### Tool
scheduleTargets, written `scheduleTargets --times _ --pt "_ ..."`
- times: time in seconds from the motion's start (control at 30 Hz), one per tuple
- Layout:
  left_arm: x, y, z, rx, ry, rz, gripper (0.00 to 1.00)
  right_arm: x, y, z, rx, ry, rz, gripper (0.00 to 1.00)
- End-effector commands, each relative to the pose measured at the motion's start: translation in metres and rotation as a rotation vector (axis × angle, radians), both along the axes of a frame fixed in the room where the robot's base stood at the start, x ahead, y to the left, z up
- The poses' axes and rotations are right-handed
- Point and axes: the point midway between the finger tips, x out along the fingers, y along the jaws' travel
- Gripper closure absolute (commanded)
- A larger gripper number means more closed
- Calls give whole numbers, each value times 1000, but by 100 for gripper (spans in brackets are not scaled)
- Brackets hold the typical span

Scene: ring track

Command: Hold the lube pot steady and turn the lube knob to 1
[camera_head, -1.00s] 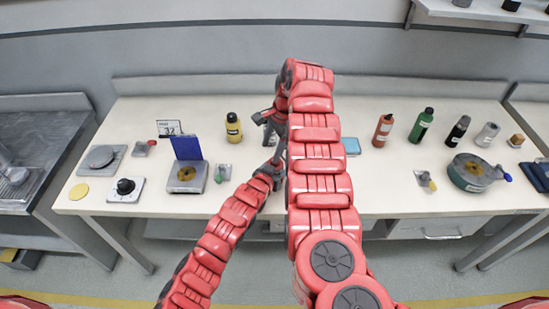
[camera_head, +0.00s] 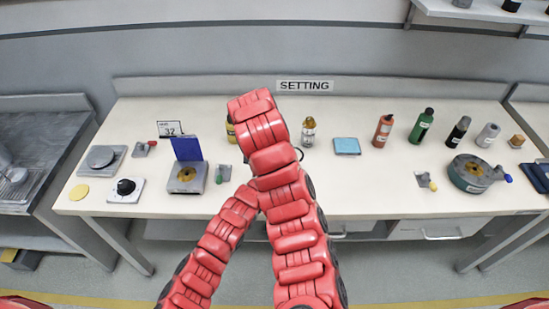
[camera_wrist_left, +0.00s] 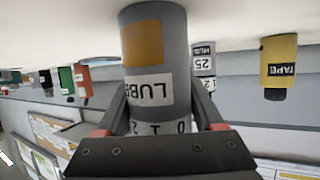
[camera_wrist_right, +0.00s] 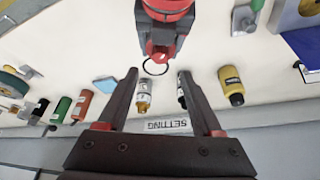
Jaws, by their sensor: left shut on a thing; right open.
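The lube pot (camera_wrist_left: 155,52) is a grey cylinder with an orange patch and a LUBE label, inverted in the left wrist view. My left gripper (camera_wrist_left: 158,103) is shut around it. A number band (camera_wrist_left: 165,128) showing 0, 1 and 2 lies near the gripper's palm; which number is set cannot be told. My right gripper (camera_wrist_right: 158,74) is open, its fingers pointing towards the bench and my left arm's wrist. In the head view my right arm hides the pot and both grippers. The SETTING sign (camera_head: 305,86) is on the back wall.
A yellow TAPE bottle (camera_wrist_left: 279,65) is beside the pot. Red (camera_head: 383,131) and green (camera_head: 421,126) bottles stand further right. A blue-lidded box (camera_head: 188,172) is at left.

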Motion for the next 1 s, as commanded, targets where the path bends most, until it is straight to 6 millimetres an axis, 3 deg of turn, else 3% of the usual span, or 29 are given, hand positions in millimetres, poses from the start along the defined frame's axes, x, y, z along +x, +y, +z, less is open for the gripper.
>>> scheduleTargets --times 0.2,0.4,0.87,1.0 --pt "0 0 0 0 1 0 97 13 -6 -37 2 3 -2 33" --pt "0 0 0 1 1 1 97 22 -10 -60 3 4 -3 33" --pt "0 0 0 0 1 0 97 27 -11 -70 2 -1 -1 33" --pt "0 0 -1 0 1 0 97 27 -11 -70 3 0 -1 58"
